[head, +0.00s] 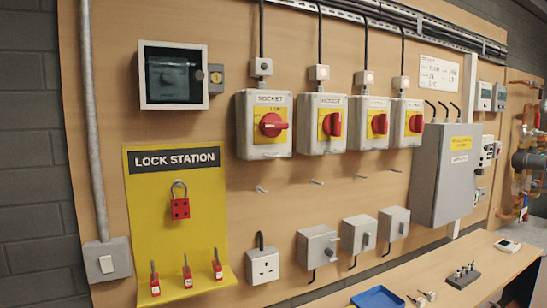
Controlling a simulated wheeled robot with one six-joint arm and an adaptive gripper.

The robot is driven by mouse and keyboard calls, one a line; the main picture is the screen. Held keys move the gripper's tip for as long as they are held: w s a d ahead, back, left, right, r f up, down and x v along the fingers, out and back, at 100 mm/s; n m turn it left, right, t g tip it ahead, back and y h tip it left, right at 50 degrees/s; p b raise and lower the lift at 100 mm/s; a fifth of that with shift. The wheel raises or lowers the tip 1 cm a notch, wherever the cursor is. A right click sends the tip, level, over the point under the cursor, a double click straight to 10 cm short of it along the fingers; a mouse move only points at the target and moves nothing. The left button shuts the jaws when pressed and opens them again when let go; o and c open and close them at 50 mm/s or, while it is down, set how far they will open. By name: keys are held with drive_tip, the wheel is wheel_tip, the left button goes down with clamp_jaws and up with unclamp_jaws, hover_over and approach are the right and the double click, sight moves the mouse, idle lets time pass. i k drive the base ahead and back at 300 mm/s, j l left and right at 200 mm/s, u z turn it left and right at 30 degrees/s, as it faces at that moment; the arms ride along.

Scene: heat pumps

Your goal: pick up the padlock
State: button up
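A yellow lock station board (145,230) is fixed to the wooden wall panel at the left. Three small red padlocks stand in a row on its bottom ledge: a left one (155,287), a middle one (188,280) and a right one (218,270). Each has a thin upright shackle and a pale label low on its body. I cannot tell which padlock the task means. My gripper is not in view.
Rotary isolators with red handles, such as the left one (264,124), line the panel; bare pegs stick out below. A socket (262,266) and grey boxes sit lower. A wooden bench (452,265) at lower right holds a blue tray (378,298) and small parts. Space before the ledge looks clear.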

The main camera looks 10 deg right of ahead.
sight(155, 285)
drive_tip(key=u, duration=0.65)
drive_tip(key=i+u, duration=0.2)
drive_tip(key=u, duration=0.15)
drive_tip(key=i+u, duration=0.4)
drive_tip(key=u, duration=0.25)
